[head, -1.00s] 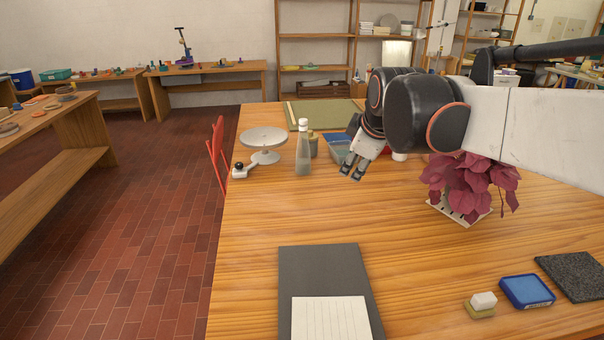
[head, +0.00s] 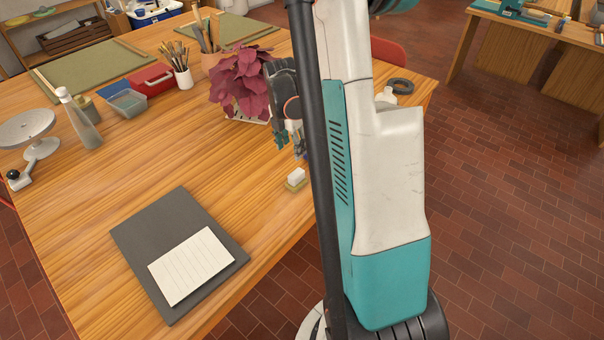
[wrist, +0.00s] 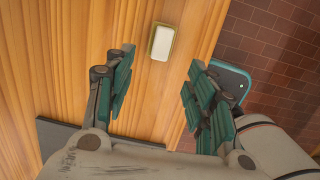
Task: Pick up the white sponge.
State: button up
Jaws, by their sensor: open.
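The white sponge (head: 297,174) is a small pale block lying on a yellow-green block (head: 295,185) near the table's right edge, beside my arm. In the wrist view the white sponge (wrist: 162,41) shows from above with a yellow-green rim around it, ahead of my fingertips and roughly centred between them. My gripper (head: 290,146) points down above the table, behind the sponge in the head view. In the wrist view my gripper (wrist: 163,62) has its two teal fingers wide apart with nothing between them. The sponge is not touched.
A dark grey board (head: 147,233) with a lined paper (head: 192,265) lies at the front. A red-leaved plant (head: 240,80) stands close behind my gripper. A brush cup (head: 183,76) and a bottle (head: 80,118) stand farther left. The middle of the table is clear.

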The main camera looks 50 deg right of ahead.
jog(key=b, duration=0.3)
send_near(296, 173)
jog(key=f, duration=0.2)
jog(key=d+f, duration=0.1)
jog(key=f, duration=0.2)
jog(key=f+b, duration=0.1)
jog(key=f, duration=0.1)
jog(key=f+b, duration=0.1)
jog(key=f, duration=0.2)
jog(key=shift+w+d+f, duration=0.1)
jog(key=shift+d+f, duration=0.05)
jog(key=shift+d, duration=0.05)
jog(key=c, duration=1.1)
